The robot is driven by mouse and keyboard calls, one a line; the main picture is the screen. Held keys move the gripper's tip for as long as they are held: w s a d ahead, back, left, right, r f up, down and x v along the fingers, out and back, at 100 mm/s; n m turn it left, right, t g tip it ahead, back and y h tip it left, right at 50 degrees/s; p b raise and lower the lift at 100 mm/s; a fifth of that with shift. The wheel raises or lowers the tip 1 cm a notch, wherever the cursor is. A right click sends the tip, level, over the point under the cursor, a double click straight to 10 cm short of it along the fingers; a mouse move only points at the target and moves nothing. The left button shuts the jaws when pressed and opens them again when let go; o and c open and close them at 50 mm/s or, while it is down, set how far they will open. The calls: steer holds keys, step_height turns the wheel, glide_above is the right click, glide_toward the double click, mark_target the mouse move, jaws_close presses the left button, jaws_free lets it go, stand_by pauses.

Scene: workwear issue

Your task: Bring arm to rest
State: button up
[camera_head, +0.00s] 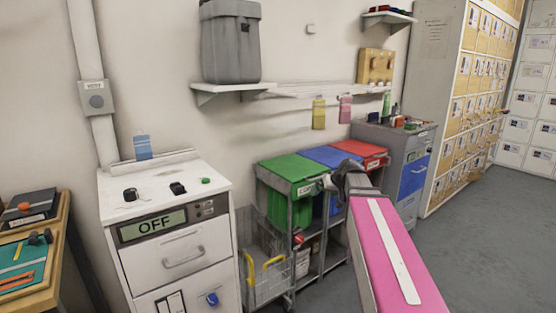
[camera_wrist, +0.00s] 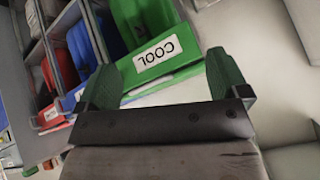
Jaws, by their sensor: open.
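My arm reaches forward from the lower right of the head view, with its pink link nearest. My gripper (camera_head: 328,181) is at its far end, in front of the green-lidded bin (camera_head: 290,168). In the wrist view my gripper (camera_wrist: 163,72) has its two green-padded fingers wide apart, with nothing held between them. The green bin's front edge with a "COOL" label (camera_wrist: 157,53) shows beyond and between the fingers. I cannot tell whether the fingers touch the bin.
Blue (camera_head: 328,155) and red (camera_head: 360,149) bins stand beside the green one on a rack. A white cabinet reading "OFF" (camera_head: 165,224) is left, a grey drawer cabinet (camera_head: 397,145) right. A shelf (camera_head: 310,91) hangs above. The floor (camera_head: 485,230) at right is clear.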

steer(key=s+f+m+g+h, duration=0.3)
steer(key=s+f+g+h, duration=0.2)
steer(key=s+f, duration=1.6)
step_height(320, 180, down, 2)
steer(key=shift+a+f+g, duration=0.15)
steer(key=shift+g, duration=0.35)
stand_by(2.9)
